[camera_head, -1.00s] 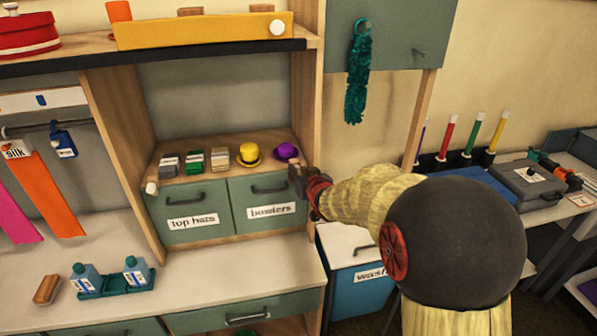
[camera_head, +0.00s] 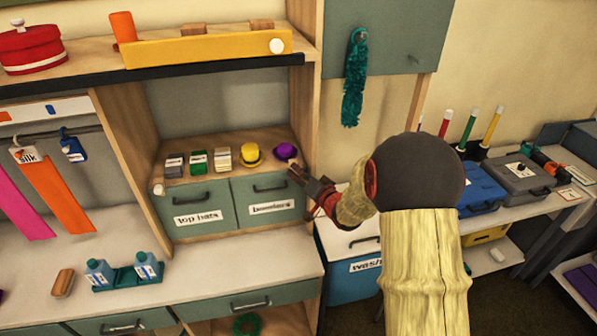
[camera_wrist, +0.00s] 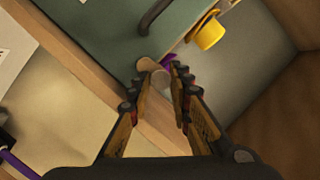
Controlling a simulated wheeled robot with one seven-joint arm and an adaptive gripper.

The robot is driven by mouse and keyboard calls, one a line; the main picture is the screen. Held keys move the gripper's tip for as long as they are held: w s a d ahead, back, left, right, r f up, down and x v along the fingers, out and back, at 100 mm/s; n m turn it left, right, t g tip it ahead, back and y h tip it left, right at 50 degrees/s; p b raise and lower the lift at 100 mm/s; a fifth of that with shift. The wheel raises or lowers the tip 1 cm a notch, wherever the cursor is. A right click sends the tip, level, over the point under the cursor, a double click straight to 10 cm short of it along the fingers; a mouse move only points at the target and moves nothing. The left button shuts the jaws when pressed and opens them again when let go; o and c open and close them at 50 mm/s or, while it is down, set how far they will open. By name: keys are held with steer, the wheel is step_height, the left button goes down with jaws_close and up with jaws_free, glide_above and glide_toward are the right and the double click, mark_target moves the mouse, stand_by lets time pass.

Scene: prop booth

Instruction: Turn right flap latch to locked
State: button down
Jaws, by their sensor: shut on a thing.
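The right flap (camera_head: 266,196), green with a dark handle and a "bowlers" label, is closed under the hat shelf. Its latch (camera_wrist: 151,66), a small pale wooden piece with a rounded end, sits at the flap's edge by the wooden post. My gripper (camera_wrist: 160,73) is shut on the latch, one finger on each side. In the head view my gripper (camera_head: 294,170) is at the flap's upper right corner and partly covers the latch. The latch's exact angle is hard to tell. The left flap (camera_head: 193,213) reads "top hats" and has a pale latch (camera_head: 158,188) at its upper left.
A purple hat (camera_head: 285,152) and a yellow hat (camera_head: 250,153) stand on the shelf just above the flaps. The wooden post (camera_head: 303,100) rises close beside my gripper. A blue bin (camera_head: 350,280) stands below my arm. The counter (camera_head: 225,265) in front is largely clear.

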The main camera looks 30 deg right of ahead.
stand_by(0.3)
steer(key=c, duration=1.6)
jaws_free()
steer(key=shift+c, duration=0.2)
steer(key=s+r, duration=0.2)
steer(key=s, duration=0.9)
steer(key=shift+s, duration=0.35)
